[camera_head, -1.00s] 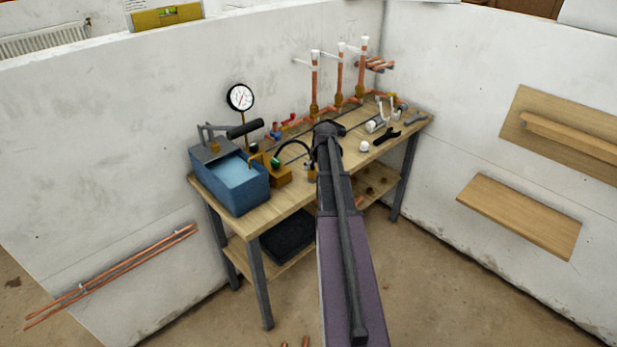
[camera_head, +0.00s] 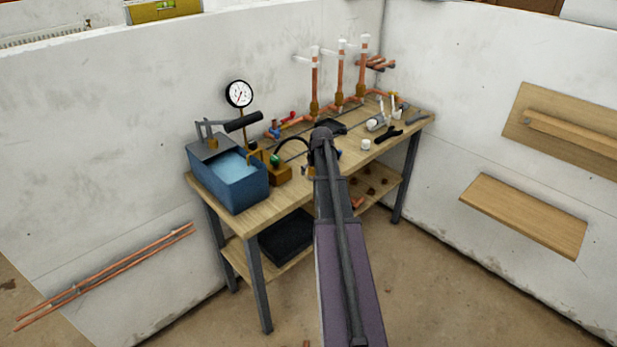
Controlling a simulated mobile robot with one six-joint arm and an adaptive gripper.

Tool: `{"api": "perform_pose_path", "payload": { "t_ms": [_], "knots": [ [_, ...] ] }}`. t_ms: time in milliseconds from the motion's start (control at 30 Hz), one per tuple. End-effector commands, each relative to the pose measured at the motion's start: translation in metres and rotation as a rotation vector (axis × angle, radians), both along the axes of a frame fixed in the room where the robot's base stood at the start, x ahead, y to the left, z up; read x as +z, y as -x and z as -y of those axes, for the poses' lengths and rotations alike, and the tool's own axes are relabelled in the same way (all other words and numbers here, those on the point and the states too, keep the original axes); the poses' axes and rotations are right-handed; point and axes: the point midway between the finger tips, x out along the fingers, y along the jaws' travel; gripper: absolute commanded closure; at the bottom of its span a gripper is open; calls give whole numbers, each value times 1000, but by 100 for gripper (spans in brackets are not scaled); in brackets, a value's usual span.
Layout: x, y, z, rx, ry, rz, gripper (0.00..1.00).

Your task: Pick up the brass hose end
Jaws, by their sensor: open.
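The black hose (camera_head: 291,142) arcs up from the brass block beside the blue test pump (camera_head: 233,185) and runs right, behind my arm. A small brass-coloured bit, perhaps the brass hose end (camera_head: 303,170), shows just left of my wrist; it is too small to be sure. My gripper (camera_head: 321,142) is over the front middle of the workbench, seen from behind. My wrist and forearm hide its fingers and the bench under them. It is open, and I see nothing held.
The wooden workbench (camera_head: 240,208) stands in the corner. Copper risers (camera_head: 314,80) with white tops stand at its back. A pressure gauge (camera_head: 239,94) rises behind the pump. Black pliers (camera_head: 388,136) and white fittings lie right.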

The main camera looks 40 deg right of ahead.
Motion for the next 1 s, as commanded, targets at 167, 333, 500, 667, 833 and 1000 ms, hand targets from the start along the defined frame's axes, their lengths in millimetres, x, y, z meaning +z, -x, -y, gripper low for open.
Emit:
{"api": "perform_pose_path", "payload": {
  "t_ms": [167, 333, 500, 667, 833, 1000],
  "knots": [
    [-3, -1, 0, 0, 0, 0, 9],
    [-2, -1, 0, 0, 0, 0, 9],
    [-2, -1, 0, 1, 0, 0, 9],
    [-2, -1, 0, 1, 0, 0, 9],
    [-2, -1, 0, 1, 0, 0, 59],
    [-2, -1, 0, 1, 0, 0, 80]
  ]
}}
